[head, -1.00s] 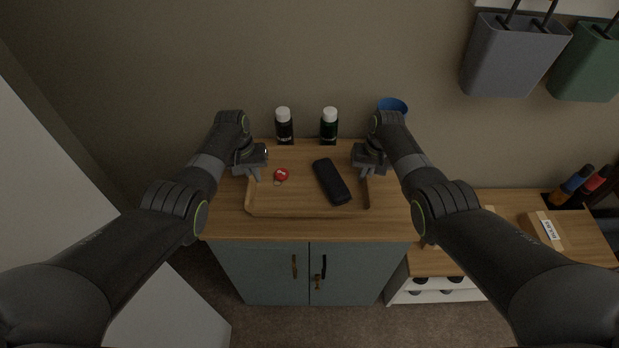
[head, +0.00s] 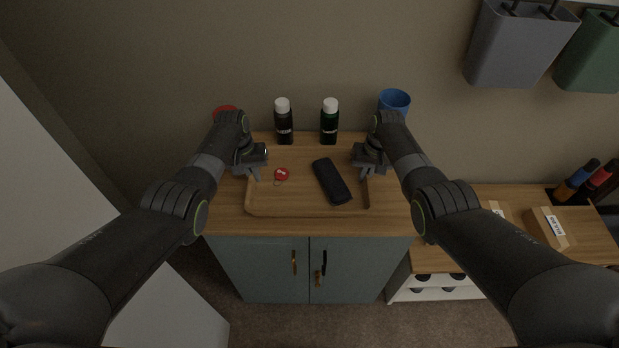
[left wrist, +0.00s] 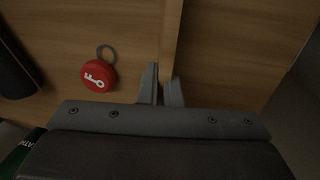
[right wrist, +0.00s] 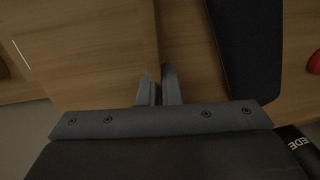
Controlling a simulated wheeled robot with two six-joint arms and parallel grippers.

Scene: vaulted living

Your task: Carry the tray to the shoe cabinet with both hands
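The wooden tray (head: 300,208) is level above or on the wooden top of a blue-grey two-door cabinet (head: 262,268); any gap beneath is hard to see. A red round key tag (head: 281,174) with a ring and a black oblong case (head: 331,181) lie in it. My left gripper (head: 254,172) is closed on the tray's left wall (left wrist: 172,40), beside the key tag in the left wrist view. My right gripper (head: 367,170) is closed on the right wall (right wrist: 155,45). A low wood-topped white unit (head: 436,283) with dark round shapes inside, possibly shoes, stands at the right.
Two white-capped dark bottles (head: 284,122) (head: 329,122), a blue cup (head: 394,101) and a partly hidden red item (head: 226,111) stand behind the tray. Boxes (head: 549,228) and coloured bottles (head: 577,181) occupy the right unit. Grey (head: 520,45) and green bins hang on the wall.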

